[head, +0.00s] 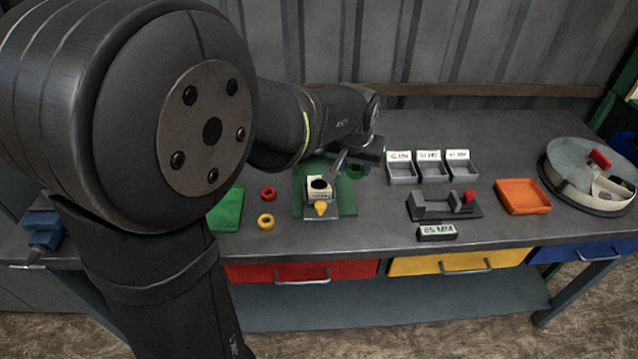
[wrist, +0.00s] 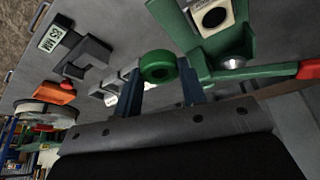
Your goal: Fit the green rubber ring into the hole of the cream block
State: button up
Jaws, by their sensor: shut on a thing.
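In the head view the ring (head: 356,170) shows as a small dark green shape below my wrist. The cream block (head: 319,187) sits in a green fixture (head: 347,201), its round dark hole facing up. The cream block (wrist: 212,17) is also at the top of the wrist view, apart from the ring. My gripper is right of and behind the block in the head view; its fingers are mostly hidden there.
A red ring (head: 268,194) and a yellow ring (head: 266,221) lie left of the fixture. The fixture has a red-ended handle (wrist: 310,69) in the wrist view. Grey trays (head: 432,172), a grey gauge (head: 440,207) and an orange tray (head: 522,197) stand to the right.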

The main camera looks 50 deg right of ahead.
send_over(320, 186)
jog(key=f, duration=0.7)
jog(key=shift+a, duration=0.25)
notch_tip(320, 186, down, 4)
jog(key=shift+w, duration=0.1)
jog(key=shift+f, duration=0.1)
jog(key=shift+s+a+f, duration=0.2)
jog(key=shift+a+f, duration=0.05)
jog(key=shift+f, duration=0.45)
jog(key=shift+c, duration=0.2)
jog(key=o, duration=0.9)
jog(key=shift+r, duration=0.3)
jog(key=shift+o, duration=0.4)
jog(key=v, duration=1.2)
jog(key=shift+w+d+r, duration=0.15)
jog(key=shift+d+r, duration=0.05)
jog(key=shift+r, duration=0.35)
